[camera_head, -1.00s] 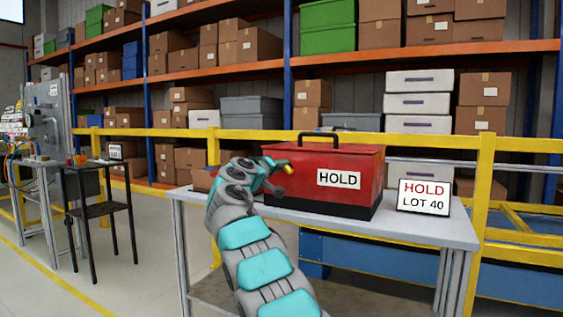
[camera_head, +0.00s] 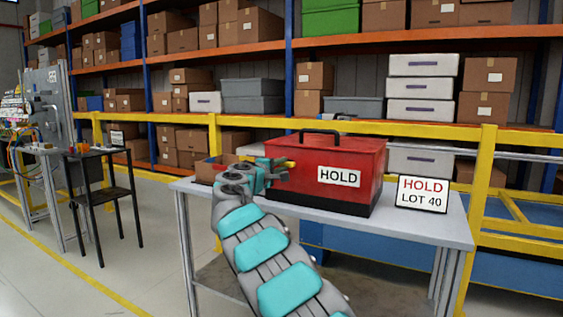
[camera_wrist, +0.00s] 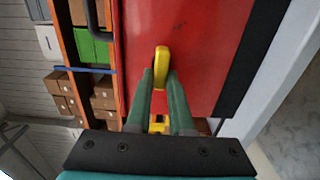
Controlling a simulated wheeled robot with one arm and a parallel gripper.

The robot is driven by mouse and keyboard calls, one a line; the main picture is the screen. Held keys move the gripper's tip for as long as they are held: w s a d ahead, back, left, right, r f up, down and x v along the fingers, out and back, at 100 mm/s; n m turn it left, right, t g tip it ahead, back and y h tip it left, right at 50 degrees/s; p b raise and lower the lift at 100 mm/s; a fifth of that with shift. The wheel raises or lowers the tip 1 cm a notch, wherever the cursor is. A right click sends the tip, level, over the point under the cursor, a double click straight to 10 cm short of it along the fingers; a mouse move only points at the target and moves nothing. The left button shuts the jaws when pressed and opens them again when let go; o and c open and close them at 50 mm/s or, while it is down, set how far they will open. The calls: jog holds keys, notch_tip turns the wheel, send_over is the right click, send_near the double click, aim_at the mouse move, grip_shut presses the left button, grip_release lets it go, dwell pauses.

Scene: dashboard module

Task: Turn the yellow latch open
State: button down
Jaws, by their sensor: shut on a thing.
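The yellow latch (camera_wrist: 162,66) is on the side of a red box (camera_wrist: 195,45) in the wrist view. The red box (camera_head: 352,158), with a black handle on top, a black base and a HOLD label, stands on the table in the head view. My gripper (camera_wrist: 160,80) has its green fingers at the latch, shut on its near end. In the head view my gripper (camera_head: 281,170) is at the box's left side, and a small yellow bit of the latch (camera_head: 290,163) shows beside the fingers. The latch's mount is hidden in the head view.
A HOLD LOT 40 sign (camera_head: 422,194) stands on the table (camera_head: 335,220) right of the box. A brown carton (camera_head: 208,171) is at the table's left end. A yellow rail (camera_head: 440,133) and loaded shelves are behind. A black stand (camera_head: 103,190) is at left.

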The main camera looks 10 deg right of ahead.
jog(key=shift+a, duration=0.1)
dwell(0.4)
jog(key=c, duration=0.8)
grip_release()
jog(key=b+v, duration=0.1)
jog(key=v, duration=0.6)
jog(key=shift+s+a+b, duration=0.25)
jog(key=shift+b, duration=0.05)
